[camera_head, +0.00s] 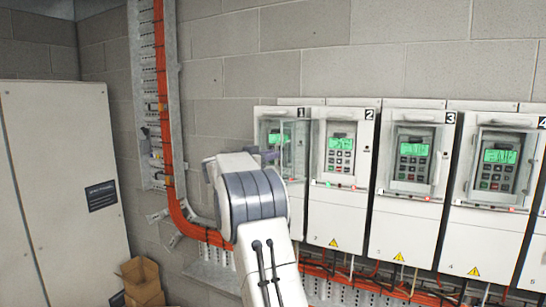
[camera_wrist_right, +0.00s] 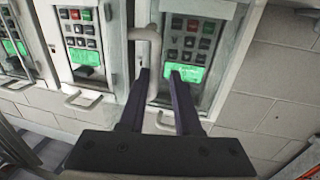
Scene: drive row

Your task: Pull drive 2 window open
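Drive 2 (camera_head: 335,215) is a white unit marked 2, with a keypad and green screen (camera_head: 341,143). Its clear window is hard to make out, so I cannot tell whether it stands ajar. My right gripper (camera_head: 268,155) is in front of drive 1 (camera_head: 281,137), left of drive 2, and my wrist hides drive 1's lower part. The right wrist view is upside down. There the dark fingers of my right gripper (camera_wrist_right: 159,73) are apart, with a pale upright bar handle (camera_wrist_right: 152,50) between them, between two keypads. My left gripper is not in view.
Drive 3 (camera_head: 405,220) and drive 4 (camera_head: 485,240) stand close to the right, with windows and handles sticking out. Orange cables in a metal tray (camera_head: 160,60) run up the wall at left. A white cabinet (camera_head: 60,180) and cardboard box (camera_head: 140,285) stand farther left.

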